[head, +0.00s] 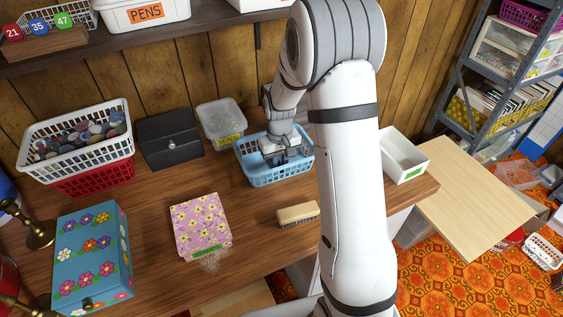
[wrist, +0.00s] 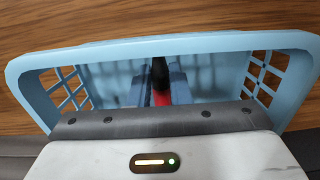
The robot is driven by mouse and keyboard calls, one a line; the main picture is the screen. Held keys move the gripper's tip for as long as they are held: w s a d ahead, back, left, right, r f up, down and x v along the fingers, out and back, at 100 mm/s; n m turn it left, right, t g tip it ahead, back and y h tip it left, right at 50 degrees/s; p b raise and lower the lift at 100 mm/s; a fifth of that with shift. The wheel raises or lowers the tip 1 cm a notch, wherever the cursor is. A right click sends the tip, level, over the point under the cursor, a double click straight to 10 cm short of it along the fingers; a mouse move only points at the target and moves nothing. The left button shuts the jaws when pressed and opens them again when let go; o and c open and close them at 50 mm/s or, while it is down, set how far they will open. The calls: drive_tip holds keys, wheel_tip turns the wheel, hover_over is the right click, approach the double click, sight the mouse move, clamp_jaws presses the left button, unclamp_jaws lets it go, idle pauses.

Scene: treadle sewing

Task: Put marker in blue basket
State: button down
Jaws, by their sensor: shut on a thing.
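The blue basket (head: 262,178) stands on the wooden worktop in the head view, and its rim (wrist: 110,50) fills much of the wrist view. My gripper (head: 284,154) points down into the basket, its fingers inside the rim. In the wrist view my gripper (wrist: 161,92) is shut on a marker (wrist: 160,72) with a black part and a red part. The marker is between the fingers, within the basket's outline. I cannot tell whether it touches the basket floor. In the head view the marker is hidden by my gripper.
A clear lidded tub (head: 221,122) and a black box (head: 169,138) stand left of the basket. A wooden brush (head: 298,213) and a pink flowered box (head: 200,225) lie in front. A white open bin (head: 404,155) is to the right.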

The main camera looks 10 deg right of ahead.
drive_tip(key=c, duration=1.3)
unclamp_jaws()
drive_tip(key=shift+c, duration=0.2)
wheel_tip(320, 180, up, 12)
drive_tip(key=p, duration=0.1)
drive_tip(key=s+r+m+t, duration=0.1)
drive_tip(key=s+r, duration=0.2)
drive_tip(key=s, duration=0.9)
drive_tip(key=s+r+t, duration=0.1)
drive_tip(key=s+r, duration=0.3)
drive_tip(key=s, duration=0.7)
drive_tip(key=shift+s+m, duration=0.4)
drive_tip(key=shift+d, duration=0.1)
